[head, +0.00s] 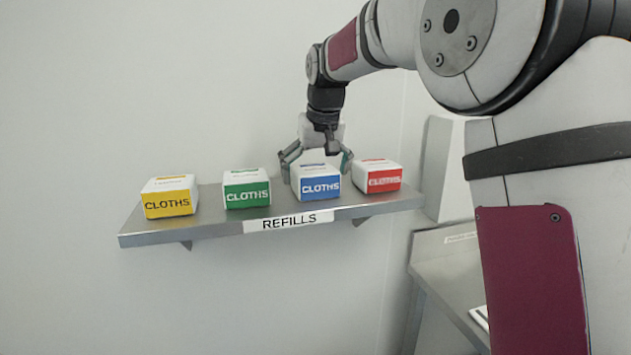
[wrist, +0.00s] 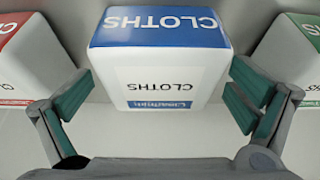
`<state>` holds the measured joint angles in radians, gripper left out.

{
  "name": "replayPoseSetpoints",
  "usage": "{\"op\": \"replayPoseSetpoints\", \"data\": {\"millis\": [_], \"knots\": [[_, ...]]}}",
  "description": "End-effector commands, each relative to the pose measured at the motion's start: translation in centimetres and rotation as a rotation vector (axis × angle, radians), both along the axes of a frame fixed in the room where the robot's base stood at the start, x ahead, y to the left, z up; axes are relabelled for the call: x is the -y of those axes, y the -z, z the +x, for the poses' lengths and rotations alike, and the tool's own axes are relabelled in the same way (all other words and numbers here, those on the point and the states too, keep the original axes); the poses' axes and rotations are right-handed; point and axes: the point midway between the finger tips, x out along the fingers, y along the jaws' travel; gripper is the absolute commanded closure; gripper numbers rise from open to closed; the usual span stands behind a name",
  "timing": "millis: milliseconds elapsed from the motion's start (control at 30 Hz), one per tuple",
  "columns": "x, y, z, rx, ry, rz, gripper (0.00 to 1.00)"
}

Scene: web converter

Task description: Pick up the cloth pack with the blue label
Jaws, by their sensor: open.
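The cloth pack with the blue label (head: 320,187) stands on a metal wall shelf, third from the left in the row. My gripper (head: 317,165) is directly above it with its fingers open, one on each side of the pack's upper part. In the wrist view the blue-label pack (wrist: 160,75) lies between the two open fingers of my gripper (wrist: 158,105), its white top facing the camera. A gap shows between each fingertip and the pack in that view. Nothing is held.
On the shelf (head: 215,232), the red-label pack (head: 378,178) stands close on the right. The green-label pack (head: 247,190) and yellow-label pack (head: 169,198) stand to the left. A metal worktop (head: 445,262) is lower right.

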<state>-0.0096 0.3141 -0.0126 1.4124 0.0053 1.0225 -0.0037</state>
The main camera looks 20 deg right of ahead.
Motion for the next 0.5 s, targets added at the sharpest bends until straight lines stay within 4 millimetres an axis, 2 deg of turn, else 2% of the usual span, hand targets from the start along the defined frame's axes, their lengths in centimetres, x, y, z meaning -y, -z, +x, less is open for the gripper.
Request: {"op": "replayPoseSetpoints", "data": {"millis": [67, 300, 500], "knots": [[0.01, -0.01, 0.01, 0.0, 0.0, 0.0, 0.02], [0.01, -0.03, -0.01, 0.0, 0.0, 0.0, 0.57], [0.02, -0.09, 0.0, 0.001, 0.0, 0.0, 0.59]]}}
